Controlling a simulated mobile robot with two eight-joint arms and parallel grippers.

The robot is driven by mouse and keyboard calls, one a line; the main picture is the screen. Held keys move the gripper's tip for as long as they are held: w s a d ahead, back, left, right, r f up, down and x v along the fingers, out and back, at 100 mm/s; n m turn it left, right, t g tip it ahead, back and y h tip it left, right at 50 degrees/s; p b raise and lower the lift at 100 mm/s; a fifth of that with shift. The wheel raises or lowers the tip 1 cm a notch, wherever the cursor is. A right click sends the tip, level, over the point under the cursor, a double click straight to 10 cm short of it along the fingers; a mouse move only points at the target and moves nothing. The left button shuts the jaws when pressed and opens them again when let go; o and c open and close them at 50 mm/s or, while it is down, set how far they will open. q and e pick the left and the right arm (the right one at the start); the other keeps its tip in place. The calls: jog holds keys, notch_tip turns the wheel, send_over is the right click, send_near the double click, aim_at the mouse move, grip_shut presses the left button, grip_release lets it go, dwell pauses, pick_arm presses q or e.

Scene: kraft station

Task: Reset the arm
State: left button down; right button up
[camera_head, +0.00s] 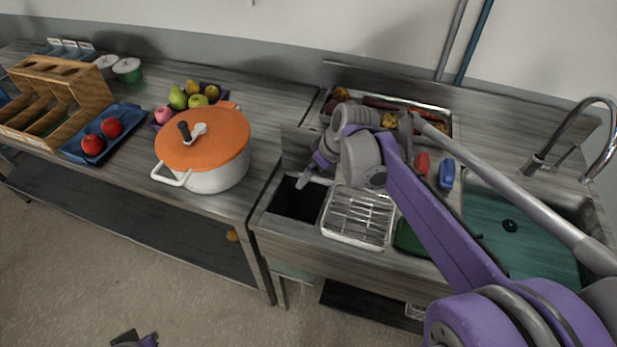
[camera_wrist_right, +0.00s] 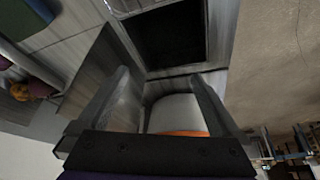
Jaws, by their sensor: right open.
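My right arm reaches in from the right over the sink station. Its gripper (camera_head: 304,180) is above the dark opening at the left end of the sink counter, to the right of the orange-lidded white pot (camera_head: 218,177). In the right wrist view the two fingers of the right gripper (camera_wrist_right: 160,75) stand apart with nothing between them. The white and orange pot (camera_wrist_right: 174,112) shows beyond them. A small dark and purple part of my left gripper (camera_head: 136,340) shows at the bottom edge, over the floor. Its fingers cannot be made out.
A wire rack tray (camera_head: 357,218) lies beside the dark opening (camera_head: 296,200). A blue tray with two red apples (camera_head: 112,127), a wooden rack (camera_head: 75,92) and a fruit tray stand left. A tall faucet (camera_head: 600,125) rises at the right. Open floor lies in front.

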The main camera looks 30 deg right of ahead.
jog(key=v, duration=0.3)
jog(key=shift+s+r, duration=0.1)
jog(key=shift+r, duration=0.2)
jog(key=s+a+f+m, duration=0.1)
jog(key=s+a+f, duration=0.3)
jog(key=s+a, duration=0.2)
jog(key=s+a+f+m+t+h, duration=0.1)
jog(key=s+a+f+m, duration=0.1)
jog(key=s+a+f, duration=0.3)
jog(key=s+a, duration=0.1)
jog(key=s, duration=0.2)
jog(key=shift+s+m, duration=0.25)
jog(key=shift+m, duration=0.05)
jog(key=shift+d, duration=0.1)
